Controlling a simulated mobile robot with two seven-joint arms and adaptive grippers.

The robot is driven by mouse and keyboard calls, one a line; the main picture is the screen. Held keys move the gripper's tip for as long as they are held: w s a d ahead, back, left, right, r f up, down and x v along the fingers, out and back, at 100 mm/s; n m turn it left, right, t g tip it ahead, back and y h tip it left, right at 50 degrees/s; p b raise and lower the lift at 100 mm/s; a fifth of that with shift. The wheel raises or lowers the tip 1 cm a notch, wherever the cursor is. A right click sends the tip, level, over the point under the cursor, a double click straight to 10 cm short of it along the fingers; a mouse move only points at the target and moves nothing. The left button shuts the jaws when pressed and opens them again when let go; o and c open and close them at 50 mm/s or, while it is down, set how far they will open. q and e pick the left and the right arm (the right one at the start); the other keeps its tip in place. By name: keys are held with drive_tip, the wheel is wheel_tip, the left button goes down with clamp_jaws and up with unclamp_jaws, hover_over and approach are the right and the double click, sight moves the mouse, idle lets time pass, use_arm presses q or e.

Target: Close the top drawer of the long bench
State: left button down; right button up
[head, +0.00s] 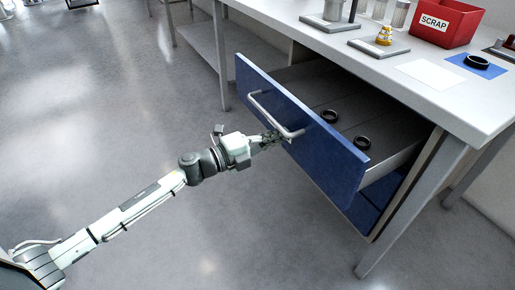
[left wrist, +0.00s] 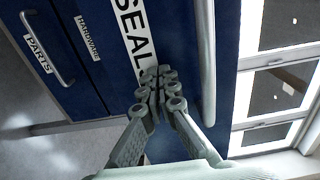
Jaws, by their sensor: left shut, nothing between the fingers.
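The top drawer (head: 305,125) of the long bench (head: 440,105) has a blue front and a silver bar handle (head: 268,117). It is pulled well out, with its inside showing. Two black rings (head: 329,116) lie in it. My left gripper (head: 278,136) is at the drawer front, near the lower right end of the handle. In the left wrist view its fingers (left wrist: 158,80) are together and empty, in front of the blue face beside the handle (left wrist: 208,65) and a white "SEAL" label (left wrist: 133,35). I cannot tell whether the fingertips touch the face. My right gripper is out of view.
A lower blue drawer (head: 372,207) is under the open one. The wrist view shows labels "HARDWARE" (left wrist: 88,38) and "PARTS" (left wrist: 38,55). A red scrap bin (head: 447,22) and a blue mat (head: 476,66) are on the bench top. The floor in front is clear.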

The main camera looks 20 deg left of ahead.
sight(337, 125)
use_arm(q)
drive_tip(key=x, duration=1)
drive_tip(key=shift+r, duration=0.1)
drive_tip(key=b+x, duration=0.2)
drive_tip(key=x, duration=0.8)
drive_tip(key=shift+d, duration=0.1)
drive_tip(key=shift+w+d+b, duration=0.4)
drive_tip(key=shift+w, duration=0.15)
drive_tip(key=shift+w+r, duration=0.1)
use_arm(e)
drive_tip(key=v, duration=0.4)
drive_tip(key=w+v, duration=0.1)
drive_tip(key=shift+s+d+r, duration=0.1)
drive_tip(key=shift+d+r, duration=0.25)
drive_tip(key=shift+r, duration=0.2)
use_arm(q)
drive_tip(key=shift+r, duration=0.1)
